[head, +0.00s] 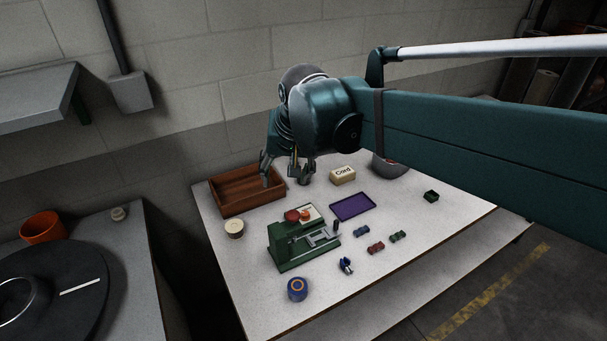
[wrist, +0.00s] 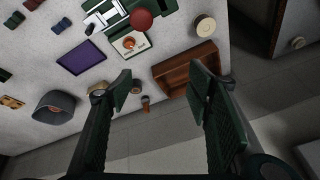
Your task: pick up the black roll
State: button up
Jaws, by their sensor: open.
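My gripper (head: 287,179) is open and empty above the back of the table, between the wooden box and the Cord box. It also shows in the wrist view (wrist: 163,90), with its two fingers wide apart. I see no roll that is clearly black. A small dark upright piece with a brownish top (wrist: 146,104) stands at the table's back edge, between the fingers in the wrist view. I cannot tell whether it is the black roll. In the head view that spot is mostly hidden behind my gripper.
A wooden box (head: 225,207) is left of my gripper, the Cord box (head: 342,176) right. A green press (head: 287,262), purple tray (head: 353,207), cream roll (head: 234,228), blue roll (head: 297,289), small dark box (head: 431,196) and grey bowl (wrist: 54,112) share the table.

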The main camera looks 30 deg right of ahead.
jog(key=w+d+f+m+g+p, duration=0.1)
jog(key=w+d+m+g+p, duration=0.1)
jog(key=w+d+m+p, duration=0.45)
jog(key=w+d+f+m+g+p, duration=0.25)
jog(key=w+d, duration=0.45)
jog(key=w, duration=0.6)
jog(key=w+d+f+p, duration=0.1)
jog(key=f, duration=0.3)
jog(key=w+d+f+m+p, duration=0.1)
jog(key=d+f, duration=0.1)
jog(key=f, duration=0.2)
jog(key=w+d+f+m+p, duration=0.1)
jog(key=d+f, duration=0.1)
jog(key=f, duration=0.3)
jog(key=shift+w+y, duration=0.3)
jog(key=shift+w, duration=0.05)
jog(key=shift+f, duration=0.35)
jog(key=shift+f, duration=0.1)
jog(key=shift+f, duration=1.15)
jog(key=shift+w+a+f, duration=0.15)
jog(key=shift+f, duration=2.45)
